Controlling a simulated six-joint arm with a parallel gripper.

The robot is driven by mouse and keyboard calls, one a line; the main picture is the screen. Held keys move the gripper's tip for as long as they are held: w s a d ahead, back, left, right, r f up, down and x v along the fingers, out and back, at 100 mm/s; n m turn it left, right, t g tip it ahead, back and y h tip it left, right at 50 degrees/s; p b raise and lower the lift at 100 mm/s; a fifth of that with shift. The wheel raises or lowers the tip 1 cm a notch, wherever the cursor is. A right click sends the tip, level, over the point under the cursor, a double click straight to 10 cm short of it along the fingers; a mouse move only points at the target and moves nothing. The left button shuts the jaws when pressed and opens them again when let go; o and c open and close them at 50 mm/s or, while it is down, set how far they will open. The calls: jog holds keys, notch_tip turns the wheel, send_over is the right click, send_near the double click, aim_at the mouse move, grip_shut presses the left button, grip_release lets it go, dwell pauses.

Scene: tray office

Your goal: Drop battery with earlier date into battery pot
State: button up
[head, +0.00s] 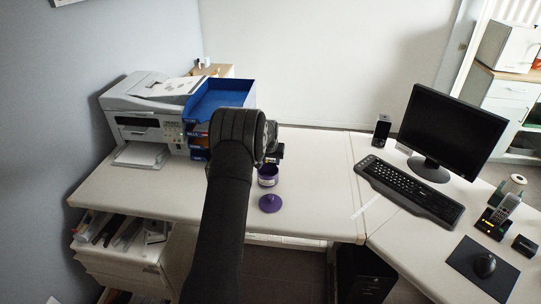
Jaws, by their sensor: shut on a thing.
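A small purple pot (267,181) with a pale label stands open on the white desk, just right of my arm. Its purple lid (270,203) lies on the desk in front of it. My gripper (277,153) is dark and mostly hidden behind my own wrist. It is just above and behind the pot in the picture, and I cannot tell whether it is directly over the opening. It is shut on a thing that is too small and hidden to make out. No battery or date can be made out.
A blue tray stack (222,98) and a white printer (150,115) stand at the left, close to my arm. The desk (315,190) right of the pot is clear up to the keyboard (410,190). A monitor (445,125), phones and a mouse (485,264) are further right.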

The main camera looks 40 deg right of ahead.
jog(key=shift+f, duration=1)
jog(key=o, duration=1)
jog(key=shift+o, duration=0.2)
jog(key=shift+r, duration=0.1)
jog(key=v, duration=1.7)
jog(key=shift+s+a, duration=0.1)
jog(key=shift+a, duration=0.05)
jog(key=x, duration=1.7)
jog(key=shift+d+r, duration=0.2)
jog(key=shift+r, duration=0.75)
